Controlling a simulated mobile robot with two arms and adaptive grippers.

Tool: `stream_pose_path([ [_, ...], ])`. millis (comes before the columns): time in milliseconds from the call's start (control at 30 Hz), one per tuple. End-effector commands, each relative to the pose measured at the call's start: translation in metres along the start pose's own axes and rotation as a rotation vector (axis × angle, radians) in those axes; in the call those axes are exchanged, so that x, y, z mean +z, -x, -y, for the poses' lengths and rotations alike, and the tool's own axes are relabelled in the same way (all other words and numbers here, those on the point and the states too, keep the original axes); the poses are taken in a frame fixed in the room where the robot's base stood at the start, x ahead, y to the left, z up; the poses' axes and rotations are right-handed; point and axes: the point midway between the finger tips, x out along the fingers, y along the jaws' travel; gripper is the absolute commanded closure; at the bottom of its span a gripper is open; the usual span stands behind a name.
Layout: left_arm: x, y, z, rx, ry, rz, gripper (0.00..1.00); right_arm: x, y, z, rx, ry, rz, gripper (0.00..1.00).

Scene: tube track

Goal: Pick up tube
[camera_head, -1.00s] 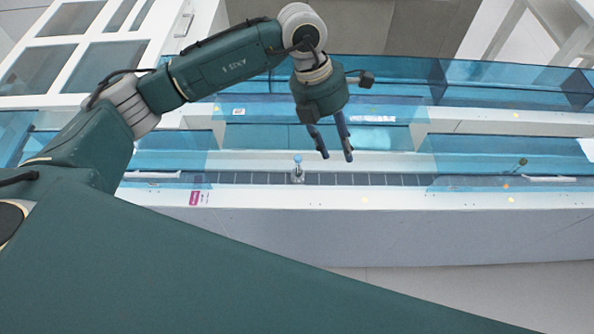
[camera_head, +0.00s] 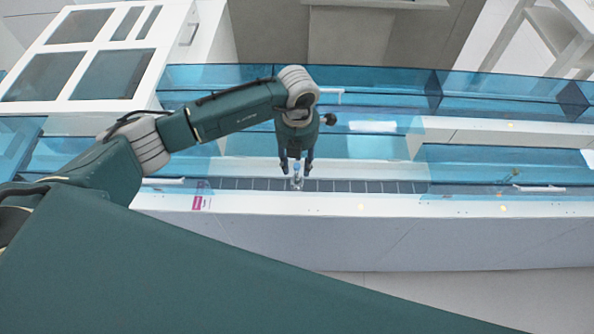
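A small tube with a blue cap (camera_head: 296,173) stands upright in a small holder on the dark segmented track (camera_head: 360,186). My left gripper (camera_head: 296,170) points down at the tube, with one finger on each side of it. The fingers look spread, with the tube's top between them. I cannot tell whether either finger touches the tube. My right gripper is not in view.
Blue transparent guards (camera_head: 500,165) stand along both sides of the open track section. A white front ledge (camera_head: 420,205) runs below the track. A white cabinet with dark panes (camera_head: 80,70) stands at the upper left.

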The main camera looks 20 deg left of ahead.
Motion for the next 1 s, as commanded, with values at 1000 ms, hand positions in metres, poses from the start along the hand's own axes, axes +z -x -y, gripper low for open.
stream_pose_path([
  [1000, 0.0004, -0.0107, 0.0006, -0.001, -0.002, 0.002, 1.0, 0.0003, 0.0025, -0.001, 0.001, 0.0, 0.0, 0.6],
])
